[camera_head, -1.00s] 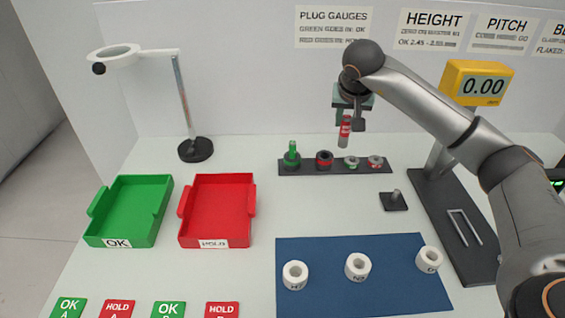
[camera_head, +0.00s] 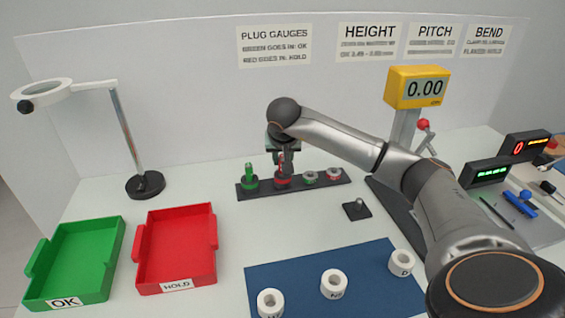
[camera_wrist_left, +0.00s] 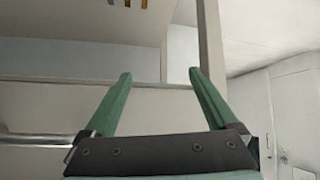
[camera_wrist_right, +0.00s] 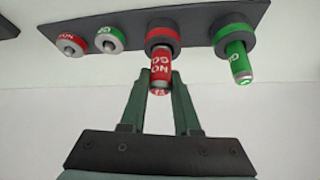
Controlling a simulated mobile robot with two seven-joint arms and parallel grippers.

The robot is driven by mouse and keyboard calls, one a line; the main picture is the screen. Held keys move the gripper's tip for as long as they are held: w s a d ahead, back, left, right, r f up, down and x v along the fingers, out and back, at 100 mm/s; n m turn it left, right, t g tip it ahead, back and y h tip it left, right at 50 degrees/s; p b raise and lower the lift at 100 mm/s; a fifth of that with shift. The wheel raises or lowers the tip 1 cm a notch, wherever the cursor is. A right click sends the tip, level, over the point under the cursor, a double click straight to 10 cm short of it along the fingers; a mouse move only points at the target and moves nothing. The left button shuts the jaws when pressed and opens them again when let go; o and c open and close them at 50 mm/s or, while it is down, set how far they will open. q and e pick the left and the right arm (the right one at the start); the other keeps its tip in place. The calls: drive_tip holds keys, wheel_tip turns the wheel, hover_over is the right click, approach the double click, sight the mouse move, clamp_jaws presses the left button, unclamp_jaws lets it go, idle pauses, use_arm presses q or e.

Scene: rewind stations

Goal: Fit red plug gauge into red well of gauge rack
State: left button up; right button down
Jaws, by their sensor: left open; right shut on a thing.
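The red plug gauge (camera_head: 281,160) is upright in my right gripper (camera_head: 283,149). In the right wrist view, my right gripper (camera_wrist_right: 161,82) is shut on the red gauge (camera_wrist_right: 160,66), marked NO GO. The gauge's lower end meets the red well (camera_wrist_right: 163,35) of the gauge rack (camera_wrist_right: 193,17); I cannot tell how deep it sits. In the head view, the red well (camera_head: 282,182) is second from the left on the dark rack (camera_head: 338,182). A green gauge (camera_head: 249,171) stands in the green well beside it. My left gripper (camera_wrist_left: 160,78) is open and empty, seen only in its wrist view.
Two small ring-topped pieces (camera_head: 310,177) occupy the rack's right half. A green OK tray (camera_head: 111,236) and red HOLD tray (camera_head: 213,231) stand at left. A blue mat (camera_head: 300,278) with white rings lies in front. A height gauge (camera_head: 416,88) stands right.

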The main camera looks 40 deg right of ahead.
drive_tip(key=shift+f, duration=0.35)
drive_tip(key=shift+f, duration=0.1)
drive_tip(key=shift+f, duration=0.1)
drive_tip(key=c, duration=0.6)
unclamp_jaws()
drive_tip(key=shift+c, duration=0.2)
drive_tip(key=shift+s+a+r, duration=0.1)
drive_tip(key=shift+a+r, duration=0.05)
drive_tip(key=shift+r, duration=0.4)
drive_tip(key=v, duration=1.1)
drive_tip(key=shift+p, duration=0.45)
drive_tip(key=shift+s+a, duration=0.1)
